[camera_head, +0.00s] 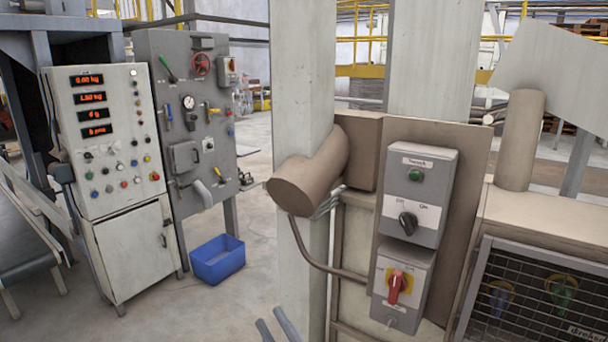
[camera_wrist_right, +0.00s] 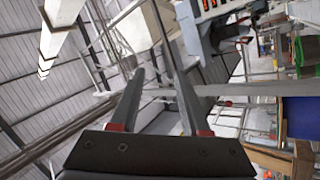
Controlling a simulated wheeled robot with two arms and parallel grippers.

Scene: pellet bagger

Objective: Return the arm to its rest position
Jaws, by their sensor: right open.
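My right gripper (camera_head: 272,331) shows at the bottom edge of the head view as two grey finger ends with a gap between them. The rest of that arm is out of the picture. In the right wrist view the two dark fingers (camera_wrist_right: 158,95) stand apart with nothing between them. My left gripper is in neither view.
A box with a green button, black knob and red switch (camera_head: 412,235) is on a panel at the right, beside a pale post (camera_head: 302,100). A mesh-fronted cabinet (camera_head: 540,290) is at far right. Left are a control cabinet (camera_head: 130,240), a grey valve panel (camera_head: 205,150) and a blue bin (camera_head: 217,262).

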